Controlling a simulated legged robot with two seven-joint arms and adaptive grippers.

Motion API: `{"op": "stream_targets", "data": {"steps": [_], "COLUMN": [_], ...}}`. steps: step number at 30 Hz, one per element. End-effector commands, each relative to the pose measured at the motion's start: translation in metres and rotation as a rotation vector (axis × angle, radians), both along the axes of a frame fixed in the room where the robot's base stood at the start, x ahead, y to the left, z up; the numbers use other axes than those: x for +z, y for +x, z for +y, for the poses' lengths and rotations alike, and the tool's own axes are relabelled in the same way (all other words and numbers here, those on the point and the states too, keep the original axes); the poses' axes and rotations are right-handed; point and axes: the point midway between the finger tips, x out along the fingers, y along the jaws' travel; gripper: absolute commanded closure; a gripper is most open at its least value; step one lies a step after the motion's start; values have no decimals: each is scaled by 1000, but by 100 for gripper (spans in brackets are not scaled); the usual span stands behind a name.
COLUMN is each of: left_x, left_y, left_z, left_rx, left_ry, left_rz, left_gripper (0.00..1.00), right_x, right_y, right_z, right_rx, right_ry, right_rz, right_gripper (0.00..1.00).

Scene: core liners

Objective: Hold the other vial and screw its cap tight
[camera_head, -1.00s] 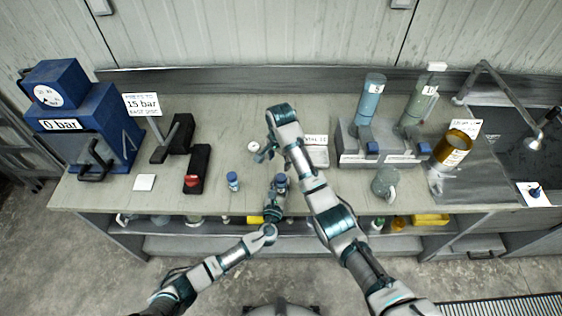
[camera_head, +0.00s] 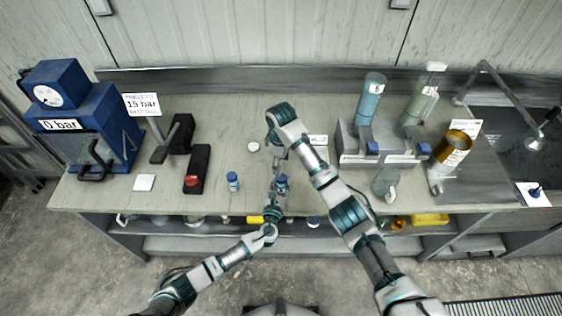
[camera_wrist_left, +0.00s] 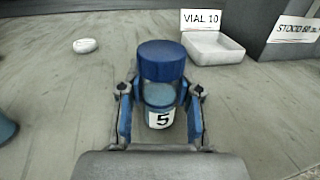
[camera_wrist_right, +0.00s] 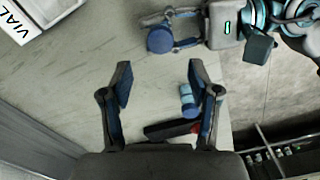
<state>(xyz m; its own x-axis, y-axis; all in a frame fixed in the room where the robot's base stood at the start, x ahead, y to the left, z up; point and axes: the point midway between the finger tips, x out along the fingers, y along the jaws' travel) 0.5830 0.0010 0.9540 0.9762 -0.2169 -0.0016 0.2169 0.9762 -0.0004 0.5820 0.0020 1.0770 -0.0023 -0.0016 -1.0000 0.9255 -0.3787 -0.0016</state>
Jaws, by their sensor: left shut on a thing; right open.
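My left gripper (camera_wrist_left: 160,92) is shut on a vial (camera_wrist_left: 160,112) labelled 5, upright with a wide blue cap (camera_wrist_left: 162,60) on its top. How tightly the cap sits cannot be told. The held vial (camera_head: 282,181) is near the bench's front edge in the head view. My right gripper (camera_wrist_right: 158,80) is open and empty. In its wrist view the held vial's cap (camera_wrist_right: 160,40) is above, outside the fingers.
A round white object (camera_head: 253,147) lies on the bench. A white tray (camera_wrist_left: 215,50) stands behind, beside the VIAL 10 sign (camera_wrist_left: 208,20). A black block with a red part (camera_head: 197,168) and a blue press (camera_head: 95,125) are left. A grey two-cylinder stand (camera_head: 355,150) is right.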

Motion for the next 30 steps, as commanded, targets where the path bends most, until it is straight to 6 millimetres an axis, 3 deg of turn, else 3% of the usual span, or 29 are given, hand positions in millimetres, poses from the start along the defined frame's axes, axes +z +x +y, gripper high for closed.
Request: {"op": "stream_targets", "data": {"steps": [8, 21, 30], "left_x": [-1, -1, -1], "left_y": [0, 0, 0], "left_z": [0, 0, 0], "left_rx": [0, 0, 0], "left_ry": [0, 0, 0], "left_rz": [2, 2, 2], "left_gripper": [100, 100, 100], "right_x": [-6, -68, -81], "right_y": [0, 0, 0], "right_z": [0, 0, 0], "right_rx": [-3, -4, -4], "right_ry": [-1, -1, 0], "right_rz": [0, 1, -1], "right_gripper": [39, 39, 39]}}
